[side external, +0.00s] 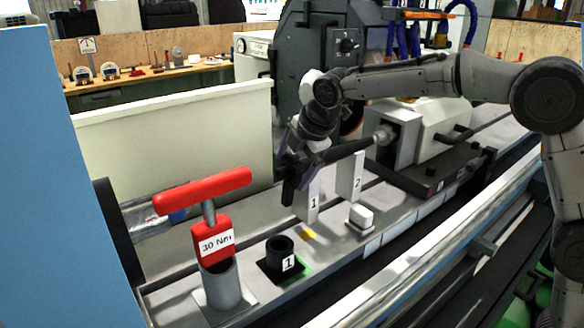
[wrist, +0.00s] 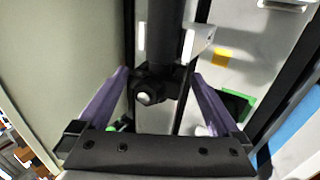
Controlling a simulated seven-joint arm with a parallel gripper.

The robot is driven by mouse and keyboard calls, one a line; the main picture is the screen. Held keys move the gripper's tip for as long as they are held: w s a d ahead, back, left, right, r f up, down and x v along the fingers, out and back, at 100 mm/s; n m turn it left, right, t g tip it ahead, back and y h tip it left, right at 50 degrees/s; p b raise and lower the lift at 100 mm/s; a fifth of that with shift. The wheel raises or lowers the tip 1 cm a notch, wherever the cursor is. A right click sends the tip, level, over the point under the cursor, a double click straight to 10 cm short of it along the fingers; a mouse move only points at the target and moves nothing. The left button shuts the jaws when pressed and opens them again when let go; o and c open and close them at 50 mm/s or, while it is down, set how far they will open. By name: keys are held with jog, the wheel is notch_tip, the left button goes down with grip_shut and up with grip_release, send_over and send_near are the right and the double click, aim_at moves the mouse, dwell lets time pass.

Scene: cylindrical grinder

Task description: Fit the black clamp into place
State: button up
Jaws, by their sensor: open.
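The black clamp (wrist: 150,92) shows in the wrist view as a black block with a round silver bolt end. It sits at the near end of a dark shaft (wrist: 166,30). My gripper (wrist: 159,74) has its two purple fingers apart, one on each side of the clamp; I see no clear contact. In the side view my gripper (side external: 303,160) is at the left end of the dark shaft (side external: 345,151), which runs right to the grinder's spindle. The clamp is partly hidden there by my gripper, and how it is seated cannot be told.
White posts marked 1 (side external: 308,204) and 2 (side external: 351,178) stand close below the shaft. A black cup marked 1 (side external: 280,250) stands on a green patch. A red-handled 30 Nm tool (side external: 211,243) stands upright in a grey holder. A cream panel (side external: 180,140) rises behind.

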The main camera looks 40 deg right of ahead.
jog(key=v, duration=1.3)
jog(key=s+d+r+m+t, duration=0.1)
jog(key=s+d+r+m, duration=0.1)
jog(key=s+d, duration=0.35)
jog(key=s+d+r+m, duration=0.1)
jog(key=s+d+m, duration=0.1)
jog(key=s, duration=0.6)
jog(key=s+d+f+m+g, duration=0.1)
jog(key=s+f+m, duration=1.3)
jog(key=s+f, duration=0.2)
jog(key=shift+s+d+f, duration=0.2)
jog(key=shift+s+f, duration=0.15)
jog(key=shift+s, duration=0.4)
